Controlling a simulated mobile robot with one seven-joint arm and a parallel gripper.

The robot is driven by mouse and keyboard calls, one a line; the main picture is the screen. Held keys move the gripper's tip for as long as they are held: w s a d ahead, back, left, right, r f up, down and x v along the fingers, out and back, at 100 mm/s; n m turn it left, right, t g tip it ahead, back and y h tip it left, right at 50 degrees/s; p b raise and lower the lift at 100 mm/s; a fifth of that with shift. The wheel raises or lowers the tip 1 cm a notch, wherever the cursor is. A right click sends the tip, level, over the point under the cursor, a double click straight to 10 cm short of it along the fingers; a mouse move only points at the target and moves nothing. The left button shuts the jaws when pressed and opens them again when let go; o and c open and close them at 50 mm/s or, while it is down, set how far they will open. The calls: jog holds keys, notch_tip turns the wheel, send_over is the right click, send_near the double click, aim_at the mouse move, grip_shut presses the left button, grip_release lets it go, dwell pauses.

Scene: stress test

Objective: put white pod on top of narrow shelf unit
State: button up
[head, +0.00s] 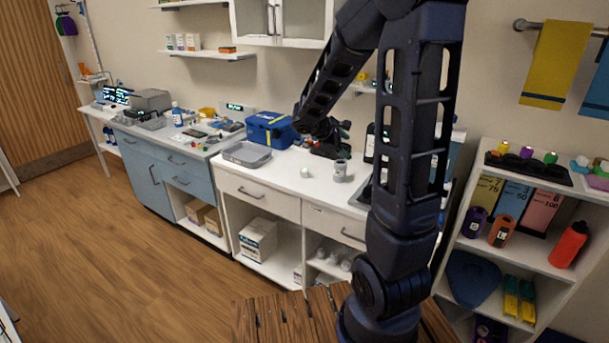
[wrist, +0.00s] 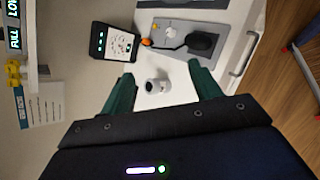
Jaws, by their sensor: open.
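A small round white object (head: 307,172), which looks like the white pod, sits on the white counter (head: 285,187). A white cup-like item (head: 340,171) stands just right of it. My gripper (head: 335,138) is over the back of the counter, open and empty. In the wrist view a small white object (wrist: 157,86) shows between the open green fingers of my gripper (wrist: 162,74); I cannot tell which of the two it is, and no contact shows.
A grey tray (head: 246,155) and a blue box (head: 270,131) stand left of my gripper on the counter. A wooden slatted surface (head: 290,318) is in front.

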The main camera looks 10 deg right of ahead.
jog(key=w+a+f+n+t, duration=0.2)
jog(key=w+a+f+n, duration=0.15)
jog(key=w+f, duration=0.2)
jog(key=w+a+f+n+t, duration=0.2)
jog(key=w+f+n, duration=0.25)
jog(key=w, duration=0.25)
jog(key=n+t+y, duration=0.2)
jog(key=n+t, duration=0.1)
jog(key=n, duration=0.4)
send_near(303, 171)
jog(key=shift+w+d+f, duration=0.25)
jog(key=shift+d+f, duration=0.1)
jog(key=shift+f, duration=0.1)
jog(key=shift+x, duration=5.35)
jog(key=shift+w+r, duration=0.1)
jog(key=shift+r, duration=0.05)
jog(key=c, duration=1.1)
jog(key=shift+c, duration=0.2)
jog(key=shift+r, duration=0.1)
notch_tip(303, 171, up, 18)
jog(key=s+d+f+n+t+y, duration=0.2)
jog(key=s+f+n+y, duration=0.1)
jog(key=f, duration=0.5)
jog(key=shift+s+f+n+y, duration=0.2)
jog(key=shift+f+n+y, duration=0.1)
jog(key=shift+n, duration=0.3)
